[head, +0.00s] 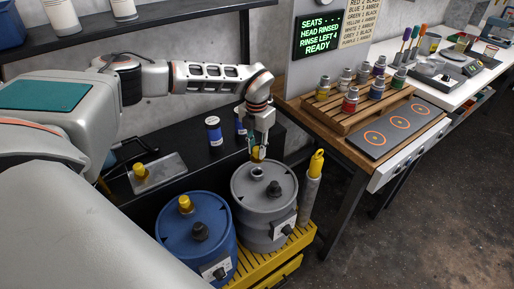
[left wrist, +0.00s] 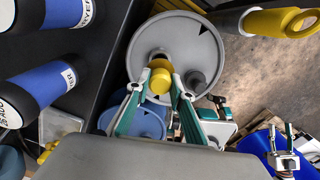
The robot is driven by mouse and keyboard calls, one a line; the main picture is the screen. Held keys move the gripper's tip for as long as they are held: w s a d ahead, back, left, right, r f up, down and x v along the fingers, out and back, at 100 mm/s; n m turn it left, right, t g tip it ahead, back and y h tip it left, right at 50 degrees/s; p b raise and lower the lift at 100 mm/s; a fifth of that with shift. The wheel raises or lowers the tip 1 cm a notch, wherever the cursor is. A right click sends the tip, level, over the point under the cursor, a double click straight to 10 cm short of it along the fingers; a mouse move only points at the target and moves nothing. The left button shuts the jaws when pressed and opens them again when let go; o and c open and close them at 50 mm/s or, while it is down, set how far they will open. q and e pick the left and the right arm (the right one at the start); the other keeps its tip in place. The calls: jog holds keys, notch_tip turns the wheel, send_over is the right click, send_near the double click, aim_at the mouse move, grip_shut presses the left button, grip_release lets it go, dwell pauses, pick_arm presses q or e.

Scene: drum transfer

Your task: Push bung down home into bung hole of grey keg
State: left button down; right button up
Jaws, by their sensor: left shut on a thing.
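My left gripper (head: 258,148) is shut on a yellow bung (head: 257,153) above the grey keg (head: 250,205). In the left wrist view, the bung (left wrist: 160,80) sits between the two fingertips. The keg's bung hole (head: 257,172) shows as a raised collar on its lid, just below the bung in the head view. In the left wrist view the bung overlaps and partly hides the collar. A dark cap (head: 274,188) stands beside the hole. What seems to be my right gripper (left wrist: 283,140) shows in the left wrist view with its fingers apart, away from the kegs.
A blue keg (head: 180,240) with a yellow bung (head: 185,203) stands beside the grey keg on a yellow slatted stand (head: 262,270). A yellow-topped cylinder (head: 311,190) is close right. Behind are a tray (head: 165,170) with another yellow bung and dark-blue bottles (head: 214,135).

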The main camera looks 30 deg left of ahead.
aim_at(257, 158)
jog(key=shift+r, duration=0.15)
pick_arm(q)
jog(key=shift+p, duration=0.3)
jog(key=shift+f+b, duration=0.35)
jog(key=shift+f, duration=0.45)
notch_tip(257, 158, down, 2)
jog(key=shift+b, duration=0.4)
jog(key=shift+f, duration=0.1)
pick_arm(e)
jog(key=shift+w+a+f, duration=0.1)
jog(key=shift+a+f, duration=0.15)
jog(key=shift+a, duration=0.15)
jog(key=shift+d, duration=0.2)
pick_arm(q)
jog(key=shift+f+p, duration=0.1)
jog(key=shift+p, duration=0.2)
pick_arm(e)
jog(key=shift+r, duration=0.25)
pick_arm(q)
jog(key=shift+f, duration=0.25)
